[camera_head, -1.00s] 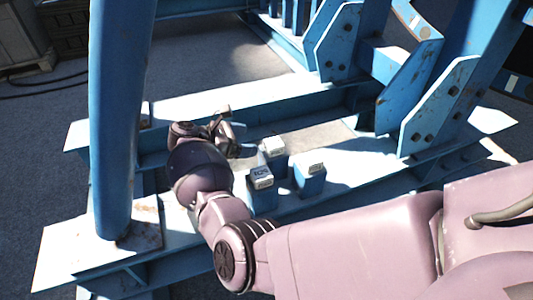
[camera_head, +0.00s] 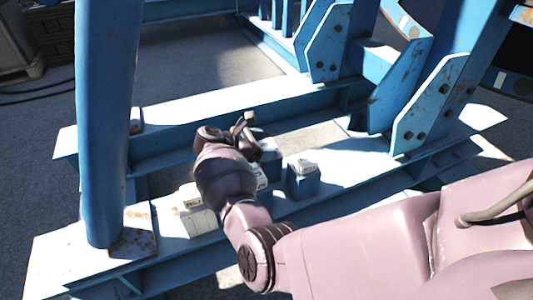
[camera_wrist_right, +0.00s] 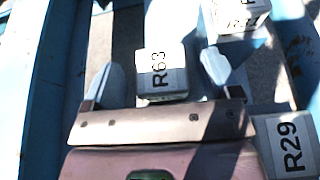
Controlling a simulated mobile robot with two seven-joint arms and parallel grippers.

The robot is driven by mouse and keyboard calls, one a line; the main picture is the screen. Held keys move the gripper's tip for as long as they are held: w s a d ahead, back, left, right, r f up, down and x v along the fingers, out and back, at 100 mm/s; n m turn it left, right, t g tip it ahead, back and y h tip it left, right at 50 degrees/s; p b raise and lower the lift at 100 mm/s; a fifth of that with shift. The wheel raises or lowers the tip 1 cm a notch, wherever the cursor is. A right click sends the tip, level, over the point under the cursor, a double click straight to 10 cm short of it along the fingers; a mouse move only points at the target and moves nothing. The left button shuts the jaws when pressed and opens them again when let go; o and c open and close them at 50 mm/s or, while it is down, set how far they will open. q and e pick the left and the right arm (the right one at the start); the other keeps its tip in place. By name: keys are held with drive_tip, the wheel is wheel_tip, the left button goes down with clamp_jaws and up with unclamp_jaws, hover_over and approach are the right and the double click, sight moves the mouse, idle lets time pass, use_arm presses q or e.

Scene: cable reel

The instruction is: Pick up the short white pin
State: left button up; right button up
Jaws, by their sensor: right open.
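No piece can be surely told as the short white pin. Several blue blocks with pale, labelled tops stand on the blue frame. My right gripper (camera_head: 245,130) is open above them. In the right wrist view, the block marked R63 (camera_wrist_right: 162,75) appears between the spread fingers of my right gripper (camera_wrist_right: 160,66); contact cannot be told. The block marked R29 (camera_wrist_right: 289,146) is at lower right, outside the fingers. Another pale block (camera_wrist_right: 240,14) is at top right. In the head view, one block (camera_head: 303,168) stands clear to the right; others are partly hidden by my arm. My left gripper is out of view.
A thick blue post (camera_head: 103,120) rises left of my arm. A pale labelled piece (camera_head: 196,212) lies beside my forearm. Blue beams and bolted brackets (camera_head: 428,103) stand at the right. Concrete floor (camera_head: 195,55) shows behind the frame.

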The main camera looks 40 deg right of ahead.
drive_tip(key=shift+s+d+f, duration=0.15)
drive_tip(key=shift+d+f, duration=0.1)
drive_tip(key=shift+d, duration=0.4)
drive_tip(key=c, duration=1.3)
drive_tip(key=shift+r, duration=0.55)
use_arm(q)
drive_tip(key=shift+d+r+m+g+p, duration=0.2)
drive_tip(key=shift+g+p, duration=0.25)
drive_tip(key=shift+p, duration=0.9)
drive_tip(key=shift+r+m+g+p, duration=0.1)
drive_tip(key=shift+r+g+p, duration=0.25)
drive_tip(key=shift+p, duration=0.95)
use_arm(e)
wheel_tip(320, 180, up, 19)
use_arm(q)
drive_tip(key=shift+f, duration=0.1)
use_arm(e)
drive_tip(key=shift+r, duration=0.15)
drive_tip(key=shift+r, duration=0.4)
